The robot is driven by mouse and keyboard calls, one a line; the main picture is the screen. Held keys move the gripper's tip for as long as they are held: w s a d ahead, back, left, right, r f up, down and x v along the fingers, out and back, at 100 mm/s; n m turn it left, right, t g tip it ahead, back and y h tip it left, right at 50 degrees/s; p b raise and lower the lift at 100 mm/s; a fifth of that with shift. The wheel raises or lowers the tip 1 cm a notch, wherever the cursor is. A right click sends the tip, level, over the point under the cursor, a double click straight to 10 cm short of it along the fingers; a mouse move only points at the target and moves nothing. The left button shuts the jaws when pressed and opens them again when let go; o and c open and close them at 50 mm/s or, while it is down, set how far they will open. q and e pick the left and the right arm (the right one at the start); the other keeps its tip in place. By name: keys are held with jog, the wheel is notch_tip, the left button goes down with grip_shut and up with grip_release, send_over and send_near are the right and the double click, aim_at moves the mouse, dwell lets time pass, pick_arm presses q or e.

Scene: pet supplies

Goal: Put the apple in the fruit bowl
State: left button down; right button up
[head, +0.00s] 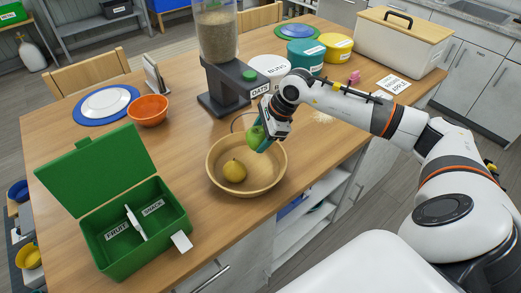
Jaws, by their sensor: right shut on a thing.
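A green apple (255,136) is held in my right gripper (262,141), which is shut on it. The gripper holds the apple over the back right part of the wooden fruit bowl (219,181). I cannot tell whether the apple touches the bowl. My left gripper is not in view.
A green lunch box (140,226) with compartments stands open at the front left. An oats dispenser (234,88) stands behind the bowl. An orange bowl (148,110) and a white plate (106,102) are at the left. Bare tabletop (180,150) lies between.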

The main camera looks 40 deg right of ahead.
notch_tip(320, 180, down, 6)
jog(key=shift+r+p, duration=0.25)
jog(key=shift+p, duration=0.45)
jog(key=shift+f, duration=0.1)
jog(key=shift+f, duration=0.2)
jog(key=o, duration=1.1)
jog(key=shift+c, duration=0.2)
jog(key=shift+r, duration=0.1)
